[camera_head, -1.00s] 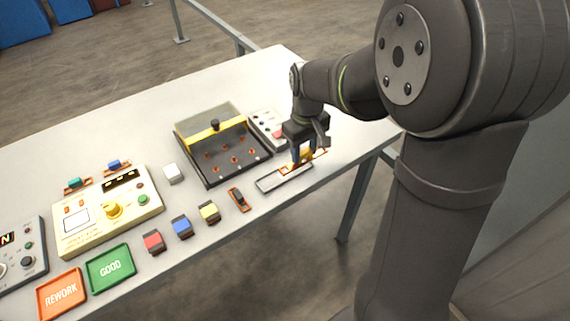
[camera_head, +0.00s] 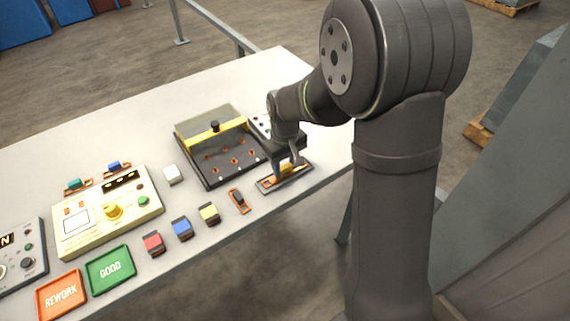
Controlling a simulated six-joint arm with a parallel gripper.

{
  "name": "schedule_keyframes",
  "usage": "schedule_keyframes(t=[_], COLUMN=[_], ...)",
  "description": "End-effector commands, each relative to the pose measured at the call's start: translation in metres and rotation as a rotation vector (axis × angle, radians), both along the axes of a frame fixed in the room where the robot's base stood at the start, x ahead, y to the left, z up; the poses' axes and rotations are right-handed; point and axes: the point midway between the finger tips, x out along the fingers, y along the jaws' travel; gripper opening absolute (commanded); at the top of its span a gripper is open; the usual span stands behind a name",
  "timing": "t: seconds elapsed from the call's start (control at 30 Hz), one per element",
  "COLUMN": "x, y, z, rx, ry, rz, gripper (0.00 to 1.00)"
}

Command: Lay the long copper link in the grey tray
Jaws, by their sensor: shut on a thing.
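The long copper link, with a yellow-orange grip block (camera_head: 284,170), is held in my gripper (camera_head: 289,165). My gripper points down and is shut on the block. The link lies lengthwise over the narrow grey tray (camera_head: 262,188), near the table's front edge. A bit of copper shows toward the tray's left end. I cannot tell whether the link touches the tray floor or is a little above it. My fingers hide part of the link.
A dark fixture box (camera_head: 212,178) with a raised clear lid and yellow bar stands just left of my gripper. A small copper link with a black block (camera_head: 238,200) lies left of the tray. Coloured blocks, a cream panel (camera_head: 90,225) and GOOD (camera_head: 110,268) and REWORK (camera_head: 61,293) trays are further left.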

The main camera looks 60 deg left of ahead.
Motion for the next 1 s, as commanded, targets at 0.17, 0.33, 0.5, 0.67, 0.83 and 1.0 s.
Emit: schedule_keyframes(t=[0.17, 0.33, 0.5, 0.67, 0.83, 1.0], x=[0.0, 0.0, 0.0, 0.0, 0.0, 0.0], y=[0.0, 0.0, 0.0, 0.0, 0.001, 0.001], z=[-0.003, -0.003, -0.001, 0.015, 0.052, 0.088], rx=[-0.001, -0.001, 0.0, 0.002, 0.005, 0.004], ry=[0.0, 0.0, 0.0, -0.001, -0.002, -0.001], rz=[0.0, 0.0, 0.0, 0.0, 0.0, 0.0], gripper=[0.55, 0.61, 0.61, 0.61, 0.61, 0.61])
